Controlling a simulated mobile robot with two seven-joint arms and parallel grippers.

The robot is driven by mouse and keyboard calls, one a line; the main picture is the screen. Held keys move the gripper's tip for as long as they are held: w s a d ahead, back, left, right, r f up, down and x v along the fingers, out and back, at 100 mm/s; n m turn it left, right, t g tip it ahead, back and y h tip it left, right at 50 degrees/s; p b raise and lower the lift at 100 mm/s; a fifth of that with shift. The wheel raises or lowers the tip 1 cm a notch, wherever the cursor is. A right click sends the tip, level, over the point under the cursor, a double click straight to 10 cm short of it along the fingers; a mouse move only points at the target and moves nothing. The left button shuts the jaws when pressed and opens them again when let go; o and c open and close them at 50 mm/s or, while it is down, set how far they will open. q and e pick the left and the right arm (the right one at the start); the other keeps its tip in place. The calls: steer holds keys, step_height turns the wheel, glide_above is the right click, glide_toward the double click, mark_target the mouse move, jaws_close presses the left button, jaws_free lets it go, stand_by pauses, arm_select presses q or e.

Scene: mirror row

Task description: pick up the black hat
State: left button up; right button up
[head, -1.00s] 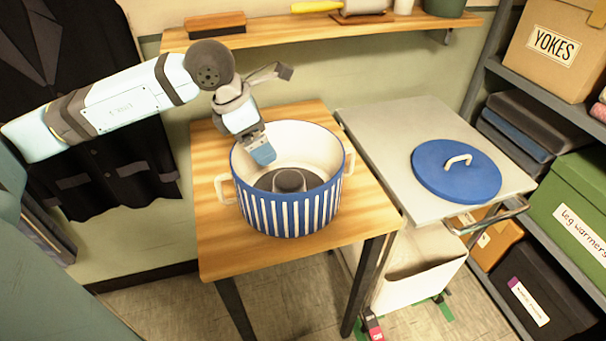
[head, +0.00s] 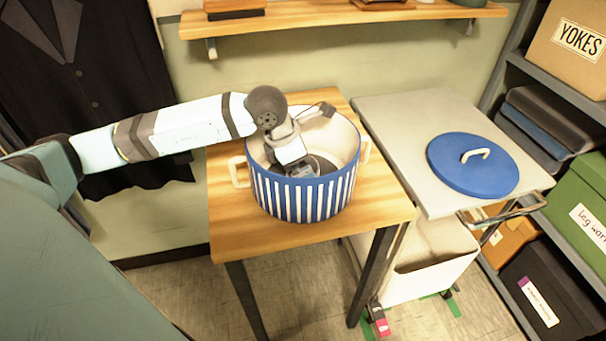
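The black hat (head: 325,164) lies at the bottom of a round blue-and-white striped hat box (head: 300,200) on the wooden table. Only part of its dark shape shows past my gripper. My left gripper (head: 300,170) reaches down inside the box, at or just above the hat. Its fingertips are hidden by the gripper body and the box wall, so I cannot tell whether it is open or touches the hat. My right gripper is not in view.
The box's blue lid (head: 473,165) lies on a grey-topped cart (head: 400,130) to the right. A wooden shelf (head: 340,22) runs along the wall behind. Bare wooden tabletop (head: 250,242) shows in front of the box. A dark jacket (head: 90,80) hangs at left.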

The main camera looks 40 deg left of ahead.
arm_select(q)
steer(key=shift+w+d+f, duration=0.15)
steer(key=shift+w+f, duration=0.05)
steer(key=shift+f, duration=0.4)
steer(key=c, duration=0.9)
steer(key=shift+r, duration=0.15)
